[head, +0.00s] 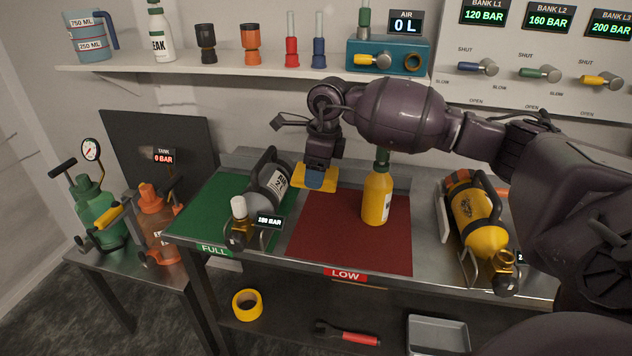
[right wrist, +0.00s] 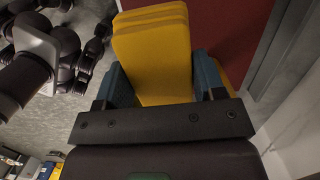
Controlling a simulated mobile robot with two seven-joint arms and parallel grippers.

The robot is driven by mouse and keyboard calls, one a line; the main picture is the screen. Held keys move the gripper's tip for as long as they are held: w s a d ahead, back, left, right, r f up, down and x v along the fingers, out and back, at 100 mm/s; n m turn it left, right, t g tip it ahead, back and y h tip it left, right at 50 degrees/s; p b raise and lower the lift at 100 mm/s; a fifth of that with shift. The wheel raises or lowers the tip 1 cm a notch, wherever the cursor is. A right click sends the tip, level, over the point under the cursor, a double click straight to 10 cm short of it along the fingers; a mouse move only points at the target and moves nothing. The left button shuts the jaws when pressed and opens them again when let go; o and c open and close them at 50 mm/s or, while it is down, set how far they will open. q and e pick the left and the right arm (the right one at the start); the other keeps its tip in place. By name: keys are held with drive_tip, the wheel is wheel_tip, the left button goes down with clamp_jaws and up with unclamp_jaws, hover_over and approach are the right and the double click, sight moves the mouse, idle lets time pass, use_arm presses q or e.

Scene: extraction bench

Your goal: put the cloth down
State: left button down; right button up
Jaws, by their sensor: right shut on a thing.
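The cloth (head: 299,177) is a yellow folded pad. My right gripper (head: 316,181) is shut on it, pointing down over the bench between the grey cylinder and the back left part of the red LOW mat. In the right wrist view the cloth (right wrist: 152,50) sits as a layered stack between the two blue fingers (right wrist: 160,88). I cannot tell whether its underside touches the bench. My left gripper is not in view.
The grey cylinder (head: 267,185) lies on the green FULL mat (head: 205,205), close left of the cloth. A yellow bottle (head: 377,198) stands on the red mat (head: 325,240), whose front left is bare. A yellow cylinder (head: 476,220) lies at right. The shelf (head: 225,68) runs behind.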

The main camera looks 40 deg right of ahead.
sight(314, 236)
wheel_tip(314, 236, down, 16)
drive_tip(key=shift+r+b, duration=0.15)
drive_tip(key=shift+b, duration=0.7)
drive_tip(key=shift+s+f, duration=0.1)
drive_tip(key=shift+f, duration=0.5)
drive_tip(key=o, duration=1.1)
drive_tip(key=shift+f, duration=0.15)
drive_tip(key=shift+o, duration=0.2)
